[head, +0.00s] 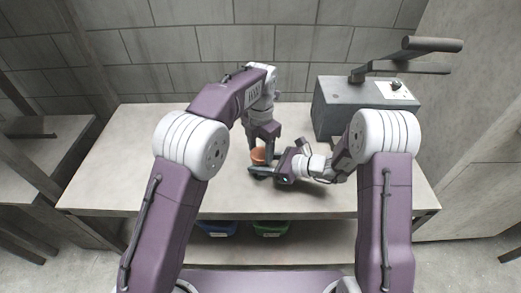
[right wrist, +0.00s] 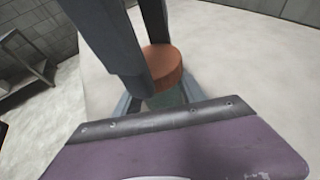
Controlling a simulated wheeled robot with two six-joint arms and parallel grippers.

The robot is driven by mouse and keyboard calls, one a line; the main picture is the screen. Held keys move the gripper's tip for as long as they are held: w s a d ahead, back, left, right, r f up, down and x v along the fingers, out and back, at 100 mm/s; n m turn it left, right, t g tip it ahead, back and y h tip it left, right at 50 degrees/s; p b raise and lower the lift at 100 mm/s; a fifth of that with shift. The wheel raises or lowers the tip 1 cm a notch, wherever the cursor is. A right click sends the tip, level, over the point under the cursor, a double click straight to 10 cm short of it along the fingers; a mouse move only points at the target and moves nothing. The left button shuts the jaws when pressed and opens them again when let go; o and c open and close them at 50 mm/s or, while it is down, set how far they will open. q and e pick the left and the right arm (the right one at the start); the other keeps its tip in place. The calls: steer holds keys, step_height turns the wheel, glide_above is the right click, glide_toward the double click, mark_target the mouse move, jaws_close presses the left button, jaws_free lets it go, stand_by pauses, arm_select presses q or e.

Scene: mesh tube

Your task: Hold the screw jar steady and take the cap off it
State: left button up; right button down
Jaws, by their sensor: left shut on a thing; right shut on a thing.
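The screw jar's orange-brown cap (head: 258,157) shows near the middle of the table in the head view. In the right wrist view the cap (right wrist: 164,66) sits at the top of the greenish, see-through jar (right wrist: 168,98). My left gripper (head: 262,152) comes down from above and is shut on the cap, one finger on each side. My right gripper (head: 258,171) reaches in level from the right, below the cap, and is shut on the jar body. Most of the jar is hidden by the grippers. I cannot tell whether cap and jar are still joined.
The pale table (head: 125,165) is bare to the left and in front. A grey machine (head: 345,105) with dark bars on top stands at the back right, close behind my right arm. A blue bin (head: 216,228) and a green bin (head: 271,229) are below the table.

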mark_target(261, 153)
arm_select(q)
steer(key=shift+r, duration=0.15)
steer(key=shift+r, duration=0.95)
steer(key=shift+r, duration=2)
arm_select(e)
steer(key=c, duration=0.6)
jaws_free()
arm_select(q)
steer(key=shift+r+p, duration=0.55)
arm_select(e)
steer(key=v, duration=1.2)
